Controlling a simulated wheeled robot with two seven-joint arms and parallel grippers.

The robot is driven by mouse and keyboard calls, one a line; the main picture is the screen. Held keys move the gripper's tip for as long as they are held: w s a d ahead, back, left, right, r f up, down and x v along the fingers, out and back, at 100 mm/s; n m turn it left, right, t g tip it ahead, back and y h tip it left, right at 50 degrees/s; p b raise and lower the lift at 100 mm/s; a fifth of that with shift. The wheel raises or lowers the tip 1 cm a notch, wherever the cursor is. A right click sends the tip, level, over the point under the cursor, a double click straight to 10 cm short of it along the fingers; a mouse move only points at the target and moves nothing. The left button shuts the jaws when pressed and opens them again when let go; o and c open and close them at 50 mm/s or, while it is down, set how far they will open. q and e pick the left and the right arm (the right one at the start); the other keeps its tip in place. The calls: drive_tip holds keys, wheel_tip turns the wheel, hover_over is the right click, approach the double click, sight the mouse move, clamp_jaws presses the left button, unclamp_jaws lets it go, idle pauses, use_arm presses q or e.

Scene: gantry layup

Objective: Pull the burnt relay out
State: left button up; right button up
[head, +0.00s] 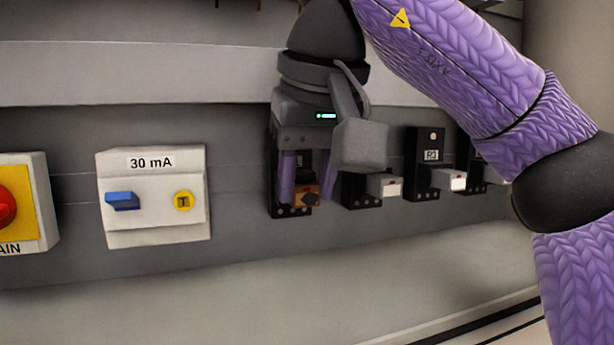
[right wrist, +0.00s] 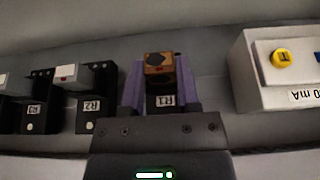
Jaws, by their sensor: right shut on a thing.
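The burnt relay (head: 307,196) is a small orange-brown block with a dark scorched patch on its face. It sits at the black socket marked R1, the leftmost socket in the head view; the label (right wrist: 165,100) shows in the right wrist view. My right gripper (head: 300,192) has its purple fingers on both sides of the relay and is shut on it. The relay (right wrist: 158,64) also shows between the fingers in the right wrist view. Whether it is still fully seated in the socket cannot be told. My left gripper is not in view.
Sockets with pale relays stand beside it, the nearest (head: 384,186) close to my right gripper, then R3 (head: 431,155) and another partly behind my arm. A white 30 mA box (head: 152,195) and a red button on a yellow plate (head: 14,203) are on the left.

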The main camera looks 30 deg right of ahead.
clamp_jaws()
drive_tip(key=shift+s, duration=0.15)
drive_tip(key=shift+s+a, duration=0.15)
drive_tip(key=shift+s, duration=0.4)
drive_tip(key=shift+s+a, duration=0.15)
drive_tip(key=shift+s, duration=0.4)
drive_tip(key=shift+s, duration=0.1)
drive_tip(key=shift+s+a, duration=0.25)
drive_tip(key=shift+s, duration=0.6)
drive_tip(key=shift+s+a, duration=0.2)
drive_tip(key=shift+s, duration=0.65)
